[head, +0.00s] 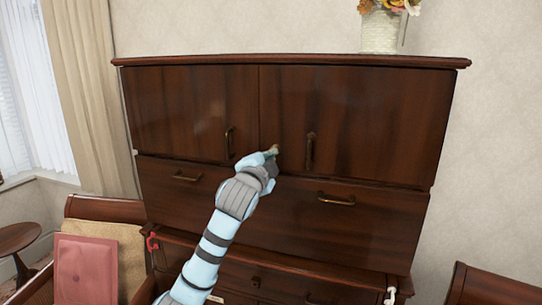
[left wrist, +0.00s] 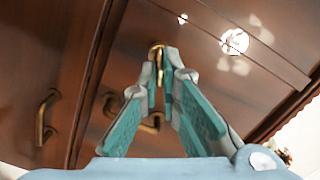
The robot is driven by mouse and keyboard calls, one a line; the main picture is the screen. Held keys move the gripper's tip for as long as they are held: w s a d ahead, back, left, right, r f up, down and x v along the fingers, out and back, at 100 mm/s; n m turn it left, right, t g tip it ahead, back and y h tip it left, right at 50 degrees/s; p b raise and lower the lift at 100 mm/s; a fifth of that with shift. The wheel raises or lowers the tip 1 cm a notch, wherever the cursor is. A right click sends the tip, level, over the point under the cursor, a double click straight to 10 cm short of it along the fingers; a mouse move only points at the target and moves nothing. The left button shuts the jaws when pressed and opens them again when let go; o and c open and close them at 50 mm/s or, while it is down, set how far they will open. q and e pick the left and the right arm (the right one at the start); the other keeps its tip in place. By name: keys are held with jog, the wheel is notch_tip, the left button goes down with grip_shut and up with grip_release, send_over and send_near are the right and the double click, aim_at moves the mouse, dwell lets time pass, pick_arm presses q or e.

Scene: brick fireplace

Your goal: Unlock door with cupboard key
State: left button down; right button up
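The dark wooden cupboard (head: 190,100) stands against the wall with its two upper doors closed. The right door (head: 360,120) and the left door each have a brass handle near the centre seam. My left gripper (head: 270,153) is just in front of the doors, by the lower end of the seam between the handles. In the left wrist view its fingertips (left wrist: 161,84) are closed around a small brass key (left wrist: 157,58). A keyhole is not clear in either view, and I cannot tell whether the key touches the door. My right gripper is out of view.
Wide drawers with a brass handle (head: 336,199) lie below the doors. A flower vase (head: 382,31) stands on top at the right. A chair with a pink cushion (head: 85,268) is at lower left, and another chair (head: 490,287) at lower right.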

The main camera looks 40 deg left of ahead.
pick_arm(q)
jog(key=shift+m, duration=1.2)
jog(key=m, duration=0.3)
jog(key=shift+f, duration=0.15)
jog(key=c, duration=1.7)
grip_release()
